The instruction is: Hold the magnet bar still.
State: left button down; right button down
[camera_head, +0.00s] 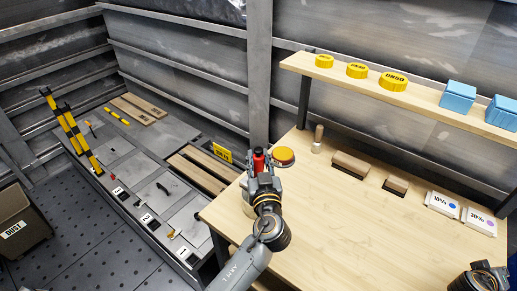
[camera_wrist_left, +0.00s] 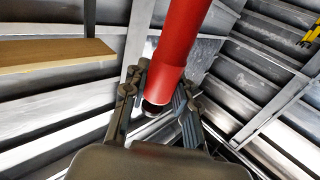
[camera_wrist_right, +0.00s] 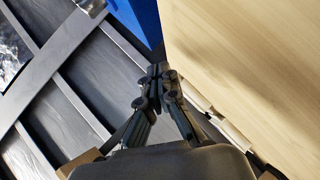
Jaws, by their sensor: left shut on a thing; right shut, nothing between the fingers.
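The magnet bar appears to be the red round bar (camera_head: 259,156) at the left end of the wooden workbench. My left gripper (camera_head: 260,174) is shut on it. In the left wrist view the red bar (camera_wrist_left: 180,50) runs up from between the fingers of the left gripper (camera_wrist_left: 158,92), and its dark lower end shows there. The fingers hide part of the bar. My right gripper (camera_wrist_right: 158,78) is shut and empty, away from the bar. In the head view only part of my right arm shows, at the lower right corner.
A yellow-red round button (camera_head: 284,156) sits right beside the bar. The workbench (camera_head: 330,220) is clear in front. A shelf (camera_head: 345,78) above holds yellow discs and blue boxes. A dust bin (camera_head: 20,225) stands far left.

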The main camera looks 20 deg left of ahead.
jog(key=w+a, duration=0.1)
jog(key=a, duration=0.1)
jog(key=w+a+m+y, duration=0.1)
jog(key=w+a, duration=0.1)
jog(key=a, duration=0.1)
jog(key=w+a+m+y, duration=0.1)
jog(key=a, duration=0.2)
jog(key=shift+w+a+r, duration=0.1)
jog(key=shift+w, duration=0.25)
jog(key=w+a+y, duration=0.1)
jog(key=a, duration=0.2)
jog(key=w+a+r+m+y, duration=0.1)
jog(key=w+a, duration=0.1)
jog(key=a, duration=0.2)
jog(key=w+a+r+y, duration=0.1)
jog(key=w+a, duration=0.1)
jog(key=a, duration=0.2)
jog(key=shift+r+m, duration=0.15)
jog(key=shift+m, duration=0.25)
jog(key=w+a+r+m+y, duration=0.15)
jog(key=a+r, duration=0.25)
jog(key=a, duration=0.5)
jog(key=w+a+r+n+y, duration=0.1)
jog(key=w+a+r+y, duration=0.25)
jog(key=a, duration=0.65)
notch_tip(320, 180, up, 23)
jog(key=n+g+y, duration=0.1)
jog(key=n+y, duration=0.1)
jog(key=y, duration=0.5)
send_over(260, 151)
